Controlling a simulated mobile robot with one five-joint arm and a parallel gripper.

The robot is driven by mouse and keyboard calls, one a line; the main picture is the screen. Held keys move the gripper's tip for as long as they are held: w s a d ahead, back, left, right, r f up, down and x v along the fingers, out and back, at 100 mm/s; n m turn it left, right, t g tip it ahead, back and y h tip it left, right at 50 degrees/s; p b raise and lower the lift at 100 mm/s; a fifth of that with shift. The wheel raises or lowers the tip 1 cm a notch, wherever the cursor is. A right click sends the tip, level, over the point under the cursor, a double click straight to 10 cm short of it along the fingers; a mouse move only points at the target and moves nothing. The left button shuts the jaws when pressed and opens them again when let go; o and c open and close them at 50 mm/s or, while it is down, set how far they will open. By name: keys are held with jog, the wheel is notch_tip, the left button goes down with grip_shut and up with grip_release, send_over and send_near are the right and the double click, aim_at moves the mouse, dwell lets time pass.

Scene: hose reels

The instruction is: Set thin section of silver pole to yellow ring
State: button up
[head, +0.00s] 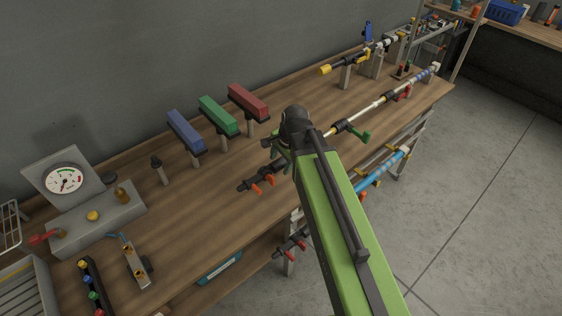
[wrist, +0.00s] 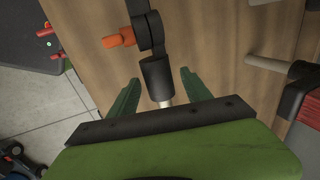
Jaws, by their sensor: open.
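A long silver pole (head: 370,112) lies along the bench, with a thin bright section and blue-and-white bands towards its far right end. A yellowish band (head: 331,132) shows beside my arm; I cannot tell if it is the yellow ring. My gripper (head: 280,152) is over the bench, mostly hidden by my arm in the head view. In the wrist view its green fingers (wrist: 157,92) are open and apart. Between them are a black sleeve (wrist: 158,76) and a short silver stub (wrist: 165,103); neither finger visibly touches them.
Clamps with a green handle (head: 359,132) and red handle (head: 403,94) hold the pole. Blue, green and red blocks (head: 218,115) stand behind. A gauge box (head: 100,217) stands at left.

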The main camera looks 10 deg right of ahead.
jog(key=shift+s+r, duration=0.1)
jog(key=shift+r, duration=0.1)
jog(key=p+v, duration=1.7)
